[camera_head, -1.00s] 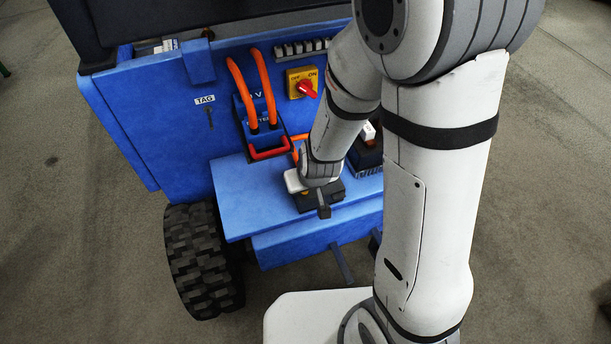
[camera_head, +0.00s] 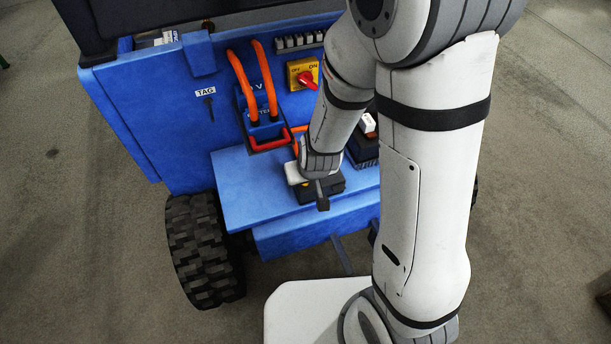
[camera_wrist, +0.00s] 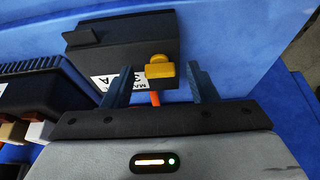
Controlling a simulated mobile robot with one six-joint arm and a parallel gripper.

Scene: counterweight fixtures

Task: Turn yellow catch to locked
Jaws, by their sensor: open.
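The yellow catch (camera_wrist: 160,68) is a small knob with a short bar, on the face of a dark box in the wrist view. A white label, partly hidden, lies to its left on the box (camera_wrist: 135,42). My gripper (camera_wrist: 160,76) is open, with one blue finger on each side of the catch and a gap to each; contact is not visible. In the head view the dark box (camera_head: 333,184) sits on the blue cart's ledge. My wrist covers most of the catch and the fingers there.
The blue ledge (camera_head: 245,190) is clear left of the box. Behind it are a red handle (camera_head: 268,145), orange cables (camera_head: 240,80) and a red rotary switch (camera_head: 307,79) on a yellow plate. Another dark box (camera_head: 360,150) stands to the right, close to my arm.

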